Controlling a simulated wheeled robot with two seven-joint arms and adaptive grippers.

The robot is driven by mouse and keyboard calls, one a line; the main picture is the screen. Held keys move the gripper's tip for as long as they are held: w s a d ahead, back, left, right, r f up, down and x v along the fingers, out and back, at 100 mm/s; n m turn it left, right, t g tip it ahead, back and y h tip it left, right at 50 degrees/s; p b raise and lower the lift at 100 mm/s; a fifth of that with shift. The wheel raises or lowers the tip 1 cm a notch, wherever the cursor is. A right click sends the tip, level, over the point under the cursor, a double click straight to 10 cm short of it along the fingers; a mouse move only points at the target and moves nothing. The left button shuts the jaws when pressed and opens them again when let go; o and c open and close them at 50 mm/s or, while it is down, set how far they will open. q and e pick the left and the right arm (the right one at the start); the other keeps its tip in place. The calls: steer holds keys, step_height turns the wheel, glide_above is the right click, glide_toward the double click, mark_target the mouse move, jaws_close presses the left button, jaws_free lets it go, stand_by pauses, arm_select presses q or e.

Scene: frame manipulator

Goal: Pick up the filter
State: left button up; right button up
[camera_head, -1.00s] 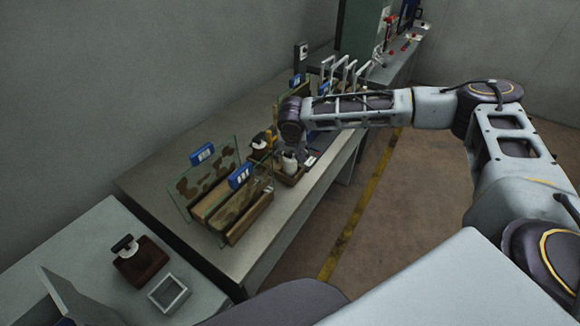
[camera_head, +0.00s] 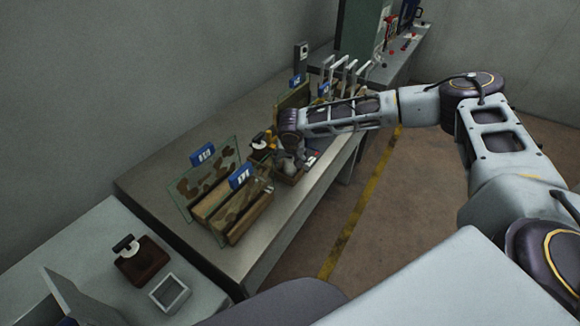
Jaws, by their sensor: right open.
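My right gripper (camera_head: 289,160) points down over a small brown wooden tray (camera_head: 289,179) on the grey workbench. It is open. Its fingers are small, dark and partly blend with what stands in the tray, so I cannot tell if they touch anything. No item stands out clearly as the filter; it may be hidden at the gripper. A second small wooden holder with a dark and white item (camera_head: 259,146) stands just left of the gripper. My left gripper is not in view.
Wooden bins with camouflage-patterned sheets, clear panels and blue number tags (camera_head: 240,177) stand left of the gripper. Upright grey handles (camera_head: 346,72) rise behind my right forearm. A brown block (camera_head: 142,262) and an empty square frame (camera_head: 170,294) sit on the near-left table.

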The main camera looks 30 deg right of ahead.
steer(key=shift+c, duration=0.4)
steer(key=c, duration=1.1)
steer(key=shift+r, duration=0.15)
steer(key=shift+r, duration=4.9)
steer(key=shift+s+f, duration=0.1)
